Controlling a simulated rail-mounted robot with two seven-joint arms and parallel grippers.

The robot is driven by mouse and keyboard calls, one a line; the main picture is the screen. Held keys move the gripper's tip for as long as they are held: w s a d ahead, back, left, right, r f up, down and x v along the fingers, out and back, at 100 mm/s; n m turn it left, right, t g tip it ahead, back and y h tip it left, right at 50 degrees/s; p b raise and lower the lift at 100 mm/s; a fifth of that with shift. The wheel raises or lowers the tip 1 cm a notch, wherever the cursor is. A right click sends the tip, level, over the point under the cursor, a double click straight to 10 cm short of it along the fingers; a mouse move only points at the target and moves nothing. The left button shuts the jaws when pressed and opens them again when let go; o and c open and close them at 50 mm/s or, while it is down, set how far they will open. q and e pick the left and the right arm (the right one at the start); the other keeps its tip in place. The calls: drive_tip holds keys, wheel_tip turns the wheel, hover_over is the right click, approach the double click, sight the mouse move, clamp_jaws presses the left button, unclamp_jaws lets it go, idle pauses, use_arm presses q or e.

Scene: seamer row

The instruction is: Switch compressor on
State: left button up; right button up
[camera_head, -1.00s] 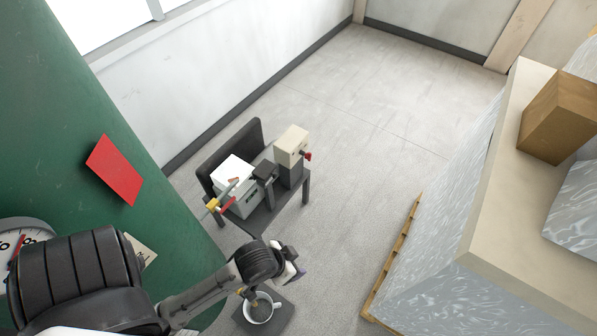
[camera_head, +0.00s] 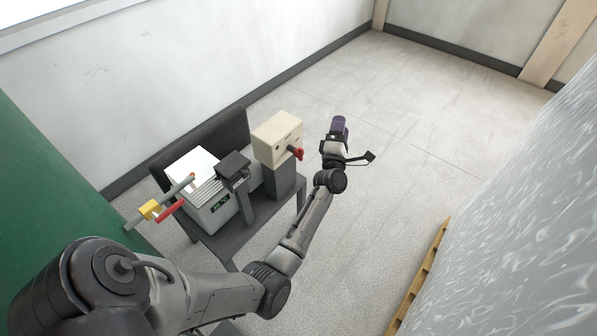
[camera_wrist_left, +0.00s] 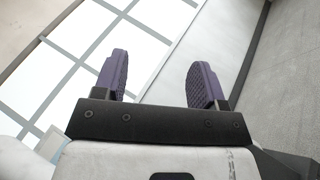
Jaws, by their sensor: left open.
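The compressor's beige switch box (camera_head: 278,138) stands on a dark grey post at the right end of a small dark table. A red rotary handle (camera_head: 297,153) sticks out of its right face. My left gripper (camera_head: 339,122) is to the right of the box, raised above the floor and apart from the handle. In the left wrist view its two purple fingers (camera_wrist_left: 160,82) are spread with nothing between them. Neither the box nor the handle shows in that view. My right gripper is not in view.
On the table (camera_head: 245,240) also stand a white-topped unit with a display (camera_head: 205,200), a dark device on a post (camera_head: 233,166) and a pipe with a yellow fitting and red lever (camera_head: 168,210). A wrapped pallet load (camera_head: 500,220) stands at right. Floor between is clear.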

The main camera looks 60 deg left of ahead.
use_arm(q)
drive_tip(key=a+f+n+g+y+b, duration=0.45)
drive_tip(key=f+n+g+b, duration=0.2)
drive_tip(key=n, duration=0.35)
drive_tip(key=n+g+h+b, duration=0.3)
drive_tip(key=n+g+b, duration=1)
drive_tip(key=n+g, duration=0.3)
approach(302, 156)
drive_tip(key=shift+h, duration=0.25)
drive_tip(key=b+x, duration=0.1)
drive_tip(key=x, duration=0.5)
drive_tip(key=b+x, duration=0.1)
drive_tip(key=x, duration=0.3)
drive_tip(key=shift+w+r+b, duration=0.1)
drive_tip(key=shift+r+b, duration=0.15)
drive_tip(key=shift+b, duration=0.05)
drive_tip(key=shift+x, duration=0.85)
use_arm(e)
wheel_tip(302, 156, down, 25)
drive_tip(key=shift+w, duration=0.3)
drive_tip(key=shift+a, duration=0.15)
use_arm(q)
drive_tip(key=shift+r, duration=0.1)
drive_tip(key=c, duration=0.9)
